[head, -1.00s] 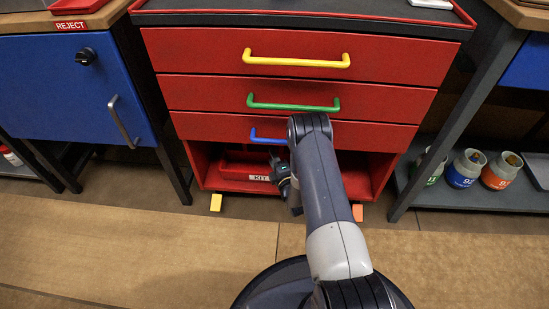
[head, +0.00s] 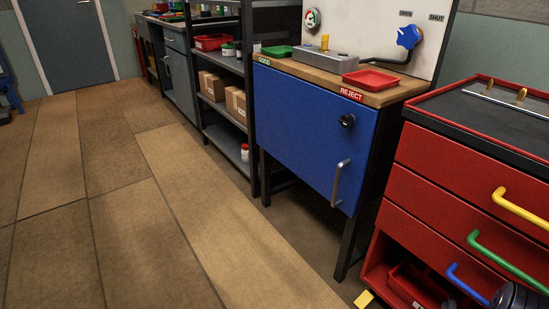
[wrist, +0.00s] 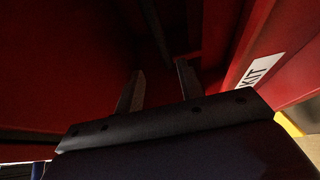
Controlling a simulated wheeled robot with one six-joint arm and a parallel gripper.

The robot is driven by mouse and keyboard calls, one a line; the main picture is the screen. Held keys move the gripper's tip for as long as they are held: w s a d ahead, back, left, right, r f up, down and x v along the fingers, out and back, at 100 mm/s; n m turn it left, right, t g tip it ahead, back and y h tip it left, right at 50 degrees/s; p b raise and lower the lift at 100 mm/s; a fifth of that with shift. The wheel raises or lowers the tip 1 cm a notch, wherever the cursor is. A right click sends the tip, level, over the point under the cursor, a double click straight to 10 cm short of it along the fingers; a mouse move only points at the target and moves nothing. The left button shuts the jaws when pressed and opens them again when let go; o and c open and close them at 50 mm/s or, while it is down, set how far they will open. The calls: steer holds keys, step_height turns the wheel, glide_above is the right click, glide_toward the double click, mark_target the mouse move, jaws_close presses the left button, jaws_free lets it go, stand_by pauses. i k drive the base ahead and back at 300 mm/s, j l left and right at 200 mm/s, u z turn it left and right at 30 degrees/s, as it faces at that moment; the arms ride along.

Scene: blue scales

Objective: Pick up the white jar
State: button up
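A white jar with a red lid (head: 245,153) stands on the low shelf of a black rack, left of the blue cabinet in the head view. It is not visible in the wrist view. My gripper (wrist: 158,80) shows in the wrist view with its two fingers apart and nothing seen between them. It is close to the dark red lower bay of the red drawer unit, beside a surface labelled KIT (wrist: 261,70). In the head view the gripper itself is out of frame; only part of my arm shows at the bottom right.
The blue cabinet (head: 305,125) stands between the rack and the red drawer unit (head: 440,190). The rack (head: 222,115) also holds cardboard boxes (head: 236,104). Open floor (head: 150,220) lies in front at the left. A door (head: 75,40) is at the far left.

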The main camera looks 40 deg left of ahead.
mark_target(245, 153)
steer(key=u, duration=1.6)
